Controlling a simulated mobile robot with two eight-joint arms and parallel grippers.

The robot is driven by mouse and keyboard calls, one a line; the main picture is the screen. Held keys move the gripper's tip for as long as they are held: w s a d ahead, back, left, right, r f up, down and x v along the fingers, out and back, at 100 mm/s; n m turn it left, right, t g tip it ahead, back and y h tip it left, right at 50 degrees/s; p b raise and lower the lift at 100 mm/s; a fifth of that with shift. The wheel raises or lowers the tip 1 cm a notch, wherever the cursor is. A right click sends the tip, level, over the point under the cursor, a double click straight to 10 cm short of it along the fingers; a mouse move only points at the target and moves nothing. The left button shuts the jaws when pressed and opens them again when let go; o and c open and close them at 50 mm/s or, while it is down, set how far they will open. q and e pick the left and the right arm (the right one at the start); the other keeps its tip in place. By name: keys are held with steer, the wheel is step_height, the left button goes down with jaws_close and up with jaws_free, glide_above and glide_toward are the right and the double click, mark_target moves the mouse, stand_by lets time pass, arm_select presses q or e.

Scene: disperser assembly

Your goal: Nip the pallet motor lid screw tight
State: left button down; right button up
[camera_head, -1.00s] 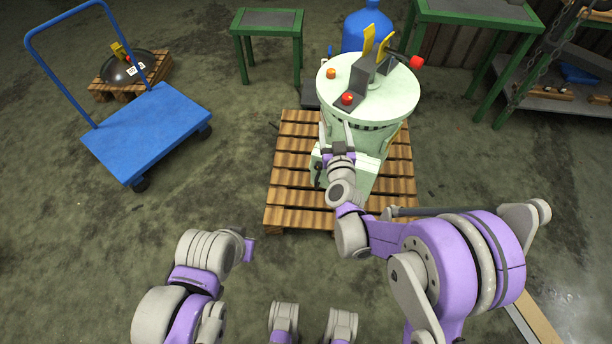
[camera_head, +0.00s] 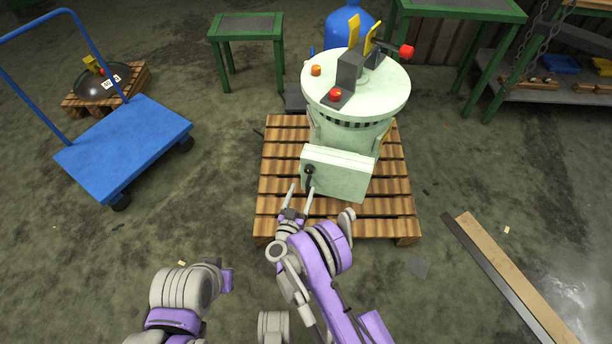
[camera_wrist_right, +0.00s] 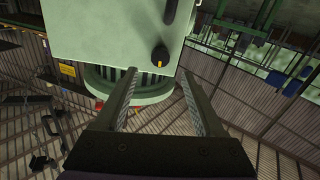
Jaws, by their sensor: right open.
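The pale green motor unit (camera_head: 356,112) stands on a wooden pallet (camera_head: 278,200). Its boxy lid housing (camera_head: 343,180) faces me, with a black lid screw (camera_head: 310,172) at its left side. In the right wrist view the screw (camera_wrist_right: 160,55) is a dark round knob with a yellow mark. My right gripper (camera_head: 302,188) is open and empty, its fingers pointing at the housing just below and in front of the screw. In the wrist view the screw appears beyond and between the fingertips (camera_wrist_right: 157,76), apart from them.
Green tables (camera_head: 247,27) stand at the back. Planks (camera_head: 510,280) lie on the floor at right. The floor between trolley and pallet is clear.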

mark_target(308, 172)
steer(key=x, duration=0.7)
steer(key=shift+w, duration=0.15)
jaws_close()
